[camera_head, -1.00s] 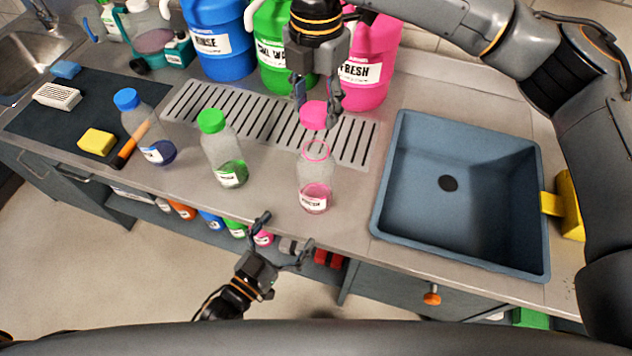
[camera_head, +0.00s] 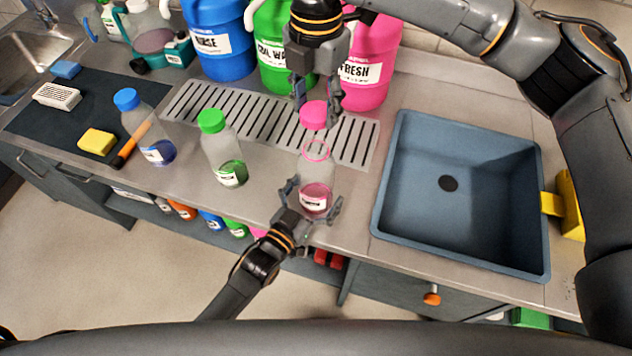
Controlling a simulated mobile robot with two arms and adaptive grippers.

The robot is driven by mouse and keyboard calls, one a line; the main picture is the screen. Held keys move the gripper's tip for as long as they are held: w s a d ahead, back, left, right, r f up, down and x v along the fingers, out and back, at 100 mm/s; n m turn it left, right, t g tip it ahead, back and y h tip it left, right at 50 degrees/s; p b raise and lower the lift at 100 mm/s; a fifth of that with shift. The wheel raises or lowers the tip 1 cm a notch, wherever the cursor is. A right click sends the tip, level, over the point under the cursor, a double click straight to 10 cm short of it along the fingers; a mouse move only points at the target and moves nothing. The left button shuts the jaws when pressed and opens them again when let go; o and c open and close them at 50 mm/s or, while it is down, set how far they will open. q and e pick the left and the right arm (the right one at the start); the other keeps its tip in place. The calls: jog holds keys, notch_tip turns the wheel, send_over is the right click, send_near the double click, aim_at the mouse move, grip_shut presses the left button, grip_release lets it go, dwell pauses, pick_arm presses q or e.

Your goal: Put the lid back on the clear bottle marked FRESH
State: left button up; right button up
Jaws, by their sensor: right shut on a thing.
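The clear bottle marked FRESH (camera_head: 317,172) stands upright near the counter's front edge, with pink liquid low inside and a pink ring at its open mouth. My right gripper (camera_head: 316,101) is shut on the pink lid (camera_head: 314,116), which it holds in the air above the bottle, apart from the mouth in the picture. My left gripper (camera_head: 314,198) is at the bottle's lower part, one finger on either side. Its fingers look spread, with small gaps to the bottle; I cannot tell whether either touches.
A green-capped bottle (camera_head: 222,152) and a blue-capped bottle (camera_head: 146,130) stand to the left. Large blue (camera_head: 220,60), green (camera_head: 272,70) and pink (camera_head: 368,90) jugs stand behind the slotted drain (camera_head: 246,118). A blue-grey basin (camera_head: 400,190) is to the right.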

pick_arm(q)
jog(key=c, duration=1.8)
pick_arm(e)
jog(key=shift+w+f, duration=0.1)
jog(key=shift+f, duration=2.4)
jog(key=shift+f, duration=0.1)
jog(key=shift+f, duration=0.75)
jog(key=shift+f, duration=0.6)
